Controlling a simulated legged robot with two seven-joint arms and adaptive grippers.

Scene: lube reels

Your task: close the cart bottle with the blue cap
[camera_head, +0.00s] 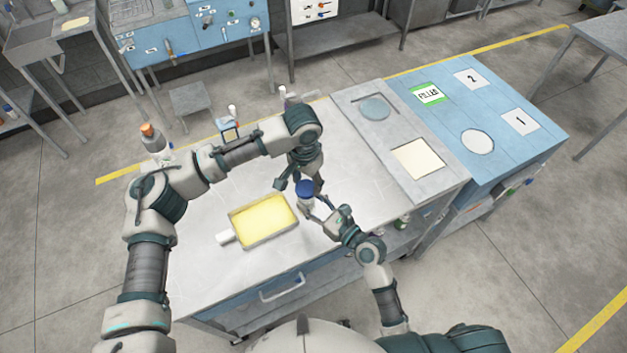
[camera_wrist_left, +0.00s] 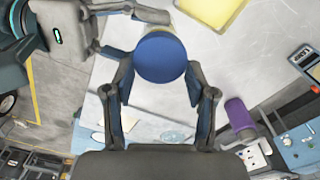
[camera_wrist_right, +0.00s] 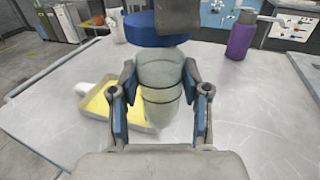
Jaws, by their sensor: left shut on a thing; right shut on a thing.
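The cart bottle is a pale translucent bottle (camera_wrist_right: 160,80) between the fingers of my right gripper (camera_wrist_right: 160,105), which is shut on its body. The blue cap (camera_wrist_right: 158,30) sits directly over the bottle's top, in line with it. It also shows in the head view (camera_head: 305,187) and, from above, in the left wrist view (camera_wrist_left: 160,57). My left gripper (camera_wrist_left: 160,82) is shut on the cap, with a finger on either side. The cap hides the bottle's mouth, so I cannot tell whether it is threaded on. The bottle looks roughly upright.
A tray with yellow contents (camera_head: 240,238) lies on the metal table beside the bottle. A purple bottle (camera_wrist_right: 242,36) and an orange-capped bottle (camera_head: 152,142) stand farther back. A blue panelled bench (camera_head: 500,105) adjoins the right side. The table's front is clear.

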